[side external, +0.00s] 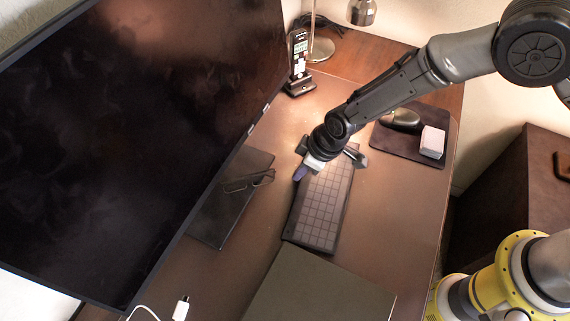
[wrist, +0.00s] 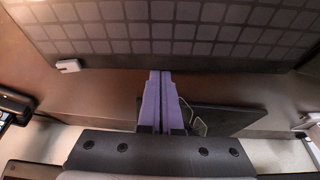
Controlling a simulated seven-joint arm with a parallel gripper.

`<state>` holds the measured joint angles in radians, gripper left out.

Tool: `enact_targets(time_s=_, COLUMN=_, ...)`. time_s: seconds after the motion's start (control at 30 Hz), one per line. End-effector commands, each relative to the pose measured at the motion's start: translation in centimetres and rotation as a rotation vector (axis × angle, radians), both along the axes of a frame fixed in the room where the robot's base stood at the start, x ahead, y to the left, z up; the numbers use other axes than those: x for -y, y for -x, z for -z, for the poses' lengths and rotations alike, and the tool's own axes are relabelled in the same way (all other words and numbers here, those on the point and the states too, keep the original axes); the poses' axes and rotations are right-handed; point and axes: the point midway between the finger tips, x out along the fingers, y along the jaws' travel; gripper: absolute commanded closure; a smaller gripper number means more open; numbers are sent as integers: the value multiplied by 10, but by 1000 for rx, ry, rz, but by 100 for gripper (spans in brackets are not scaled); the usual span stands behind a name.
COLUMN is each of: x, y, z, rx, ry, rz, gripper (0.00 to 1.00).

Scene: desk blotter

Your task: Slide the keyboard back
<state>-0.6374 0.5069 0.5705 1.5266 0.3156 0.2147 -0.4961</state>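The dark keyboard (side external: 325,208) with grey keys lies on the desk right of the monitor in the side view. It fills the top of the wrist view (wrist: 180,35). My gripper (side external: 299,173) is low at the keyboard's far end, on its monitor-facing long side, and hides part of that end. In the wrist view, the two purple fingers (wrist: 160,74) are pressed together with nothing between them. Their tips are at the keyboard's long edge; I cannot tell if they touch it.
A large monitor (side external: 130,130) stands at left. A dark flat pad (side external: 222,212) with glasses (side external: 248,181) lies between it and the keyboard. A phone stands in a dock (side external: 298,84). A mouse (side external: 402,117) and white box (side external: 432,142) are on a mousepad. A dark flat object (side external: 320,290) lies in front.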

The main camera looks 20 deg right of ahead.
Motion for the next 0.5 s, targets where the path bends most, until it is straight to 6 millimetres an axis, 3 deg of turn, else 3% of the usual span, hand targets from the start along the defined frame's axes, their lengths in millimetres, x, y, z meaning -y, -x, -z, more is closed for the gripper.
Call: enact_targets(time_s=0.5, x=58, y=52, z=1, rx=-2, ry=3, rz=2, gripper=100)
